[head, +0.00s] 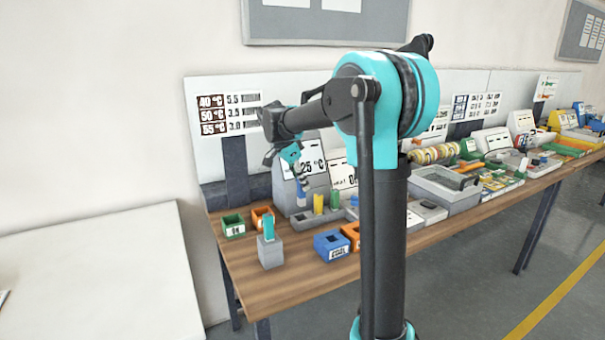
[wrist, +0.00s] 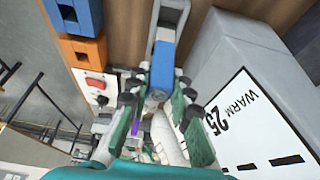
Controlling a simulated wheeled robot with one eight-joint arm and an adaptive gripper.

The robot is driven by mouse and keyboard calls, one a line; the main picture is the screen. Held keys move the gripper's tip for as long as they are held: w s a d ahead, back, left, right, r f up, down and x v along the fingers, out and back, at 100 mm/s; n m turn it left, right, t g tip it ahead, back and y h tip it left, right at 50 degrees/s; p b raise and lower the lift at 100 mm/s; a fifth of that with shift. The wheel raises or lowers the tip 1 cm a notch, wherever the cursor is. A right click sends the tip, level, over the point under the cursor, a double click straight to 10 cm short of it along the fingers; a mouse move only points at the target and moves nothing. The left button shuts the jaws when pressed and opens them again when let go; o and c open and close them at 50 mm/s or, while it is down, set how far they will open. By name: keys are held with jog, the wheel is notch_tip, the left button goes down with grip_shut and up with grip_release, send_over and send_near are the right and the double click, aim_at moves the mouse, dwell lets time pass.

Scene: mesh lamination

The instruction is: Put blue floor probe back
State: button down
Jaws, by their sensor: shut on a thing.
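The blue floor probe (head: 301,187) hangs below my gripper (head: 291,157) in the head view, in front of the grey "25 °C" box. In the wrist view the blue part of the probe (wrist: 162,66) shows between the fingers of my gripper (wrist: 158,92), which is shut on it.
The "25 °C" box (head: 287,192) stands close behind the probe; it also fills the right of the wrist view (wrist: 240,90). A green bin (head: 233,227), a grey block (head: 271,255) with a teal piece, and a blue bin (head: 331,246) stand nearby.

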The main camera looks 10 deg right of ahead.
aim_at(301, 201)
jog(key=shift+w+a+f, duration=0.1)
jog(key=shift+w+f, duration=0.05)
jog(key=shift+f, duration=3.7)
jog(key=c, duration=1.3)
grip_release()
jog(key=shift+r, duration=0.1)
jog(key=v, duration=1.1)
jog(key=shift+a+r, duration=0.15)
jog(key=shift+r, duration=0.25)
